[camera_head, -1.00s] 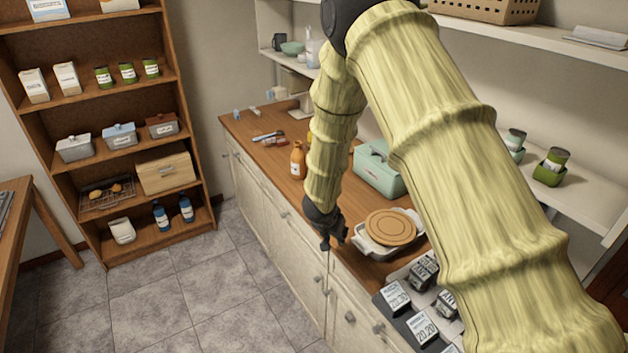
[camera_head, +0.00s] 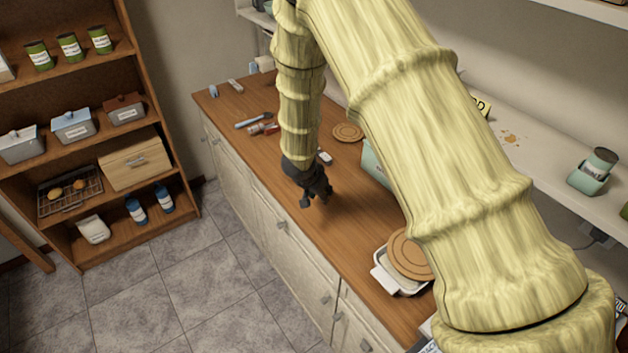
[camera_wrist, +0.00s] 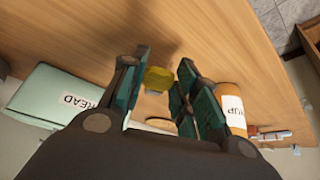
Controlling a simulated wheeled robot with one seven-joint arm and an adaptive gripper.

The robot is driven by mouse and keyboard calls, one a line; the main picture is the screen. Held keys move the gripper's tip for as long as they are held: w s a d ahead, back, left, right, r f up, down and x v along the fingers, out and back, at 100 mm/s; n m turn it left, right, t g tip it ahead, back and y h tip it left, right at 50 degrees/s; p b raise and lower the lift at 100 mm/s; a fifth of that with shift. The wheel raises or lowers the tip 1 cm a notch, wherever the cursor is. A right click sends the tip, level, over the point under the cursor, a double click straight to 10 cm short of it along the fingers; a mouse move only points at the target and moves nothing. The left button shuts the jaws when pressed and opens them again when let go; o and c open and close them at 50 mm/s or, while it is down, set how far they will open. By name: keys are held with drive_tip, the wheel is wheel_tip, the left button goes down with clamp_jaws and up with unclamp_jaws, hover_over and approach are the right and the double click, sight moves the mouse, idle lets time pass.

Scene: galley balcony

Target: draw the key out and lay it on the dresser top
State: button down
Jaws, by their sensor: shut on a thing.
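My gripper (camera_head: 315,196) hangs above the dresser top (camera_head: 330,240), inside its front edge. In the wrist view my gripper (camera_wrist: 160,78) is shut on a small yellow key (camera_wrist: 158,76), whose broad end shows between the fingertips. The rest of the key is hidden or too small to make out. The key cannot be made out in the head view. Bare wood of the dresser top also shows beyond it in the wrist view (camera_wrist: 210,35).
A mint bread bin (camera_wrist: 55,105) and an orange bottle (camera_wrist: 231,92) stand on either side in the wrist view. A white dish (camera_head: 382,280) with a round wooden lid (camera_head: 408,255) stands nearer on the dresser. Bare wood lies around my gripper. A wall shelf (camera_head: 530,150) is at right.

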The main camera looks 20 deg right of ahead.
sight(322, 207)
drive_tip(key=shift+f+b, duration=0.15)
drive_tip(key=shift+b, duration=0.15)
drive_tip(key=s+b, duration=0.1)
drive_tip(key=b, duration=0.1)
drive_tip(key=s+f+b, duration=0.1)
drive_tip(key=s, duration=0.1)
drive_tip(key=shift+s+a+b, duration=0.1)
drive_tip(key=shift+s+b, duration=0.15)
drive_tip(key=shift+b, duration=0.15)
drive_tip(key=shift+f+b, duration=0.3)
drive_tip(key=shift+f, duration=0.1)
drive_tip(key=w+f, duration=0.2)
drive_tip(key=shift+w+f+b, duration=0.25)
drive_tip(key=shift+f+b, duration=0.05)
drive_tip(key=shift+f, duration=0.05)
drive_tip(key=shift+w, duration=0.1)
drive_tip(key=shift+s+r, duration=0.6)
drive_tip(key=shift+s, duration=0.05)
drive_tip(key=shift+w+f, duration=0.3)
drive_tip(key=shift+f, duration=0.1)
drive_tip(key=c, duration=1.3)
unclamp_jaws()
drive_tip(key=shift+w, duration=0.1)
drive_tip(key=shift+c, duration=0.2)
drive_tip(key=o, duration=0.4)
drive_tip(key=shift+c, duration=0.2)
drive_tip(key=shift+s+r, duration=0.2)
drive_tip(key=shift+s, duration=0.05)
drive_tip(key=shift+w+f, duration=0.1)
